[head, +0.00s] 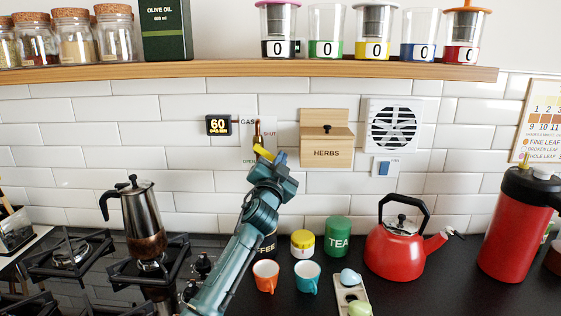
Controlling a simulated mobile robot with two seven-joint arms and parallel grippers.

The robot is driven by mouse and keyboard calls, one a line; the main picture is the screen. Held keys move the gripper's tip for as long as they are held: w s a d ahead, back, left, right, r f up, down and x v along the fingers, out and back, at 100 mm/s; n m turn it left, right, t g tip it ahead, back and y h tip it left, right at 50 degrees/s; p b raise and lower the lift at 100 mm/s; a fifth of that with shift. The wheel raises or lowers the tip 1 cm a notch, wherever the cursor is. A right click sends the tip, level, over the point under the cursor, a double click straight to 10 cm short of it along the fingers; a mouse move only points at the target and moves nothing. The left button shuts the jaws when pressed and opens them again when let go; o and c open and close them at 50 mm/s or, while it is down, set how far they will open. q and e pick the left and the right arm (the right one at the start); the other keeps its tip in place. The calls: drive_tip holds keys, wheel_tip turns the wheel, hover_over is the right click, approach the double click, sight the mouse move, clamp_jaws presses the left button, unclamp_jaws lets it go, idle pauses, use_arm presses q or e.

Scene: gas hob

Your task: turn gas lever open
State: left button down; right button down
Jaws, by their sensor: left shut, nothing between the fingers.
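The gas lever (263,153) is a small yellow handle on a copper pipe fitting (257,132), set on a pale wall plate. The plate reads GAS at upper left, SHUT at right and OPEN at lower left. The lever slants down to the right from the fitting; its lower part is partly covered by my gripper. My left gripper (268,163) is shut with nothing held, right at the lever. I cannot tell whether it touches the lever. My right gripper is not in view.
A gas timer (218,125) reading 60 is left of the fitting. A wooden herbs box (326,152) and a vent (393,125) are to its right. A shelf (250,69) runs above. Below are a moka pot (137,220), cups, a red kettle (397,250) and tins.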

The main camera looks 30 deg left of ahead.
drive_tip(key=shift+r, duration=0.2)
use_arm(q)
drive_tip(key=shift+a+f+m+p, duration=0.1)
drive_tip(key=shift+f+m+p, duration=0.1)
drive_tip(key=shift+m+p, duration=0.25)
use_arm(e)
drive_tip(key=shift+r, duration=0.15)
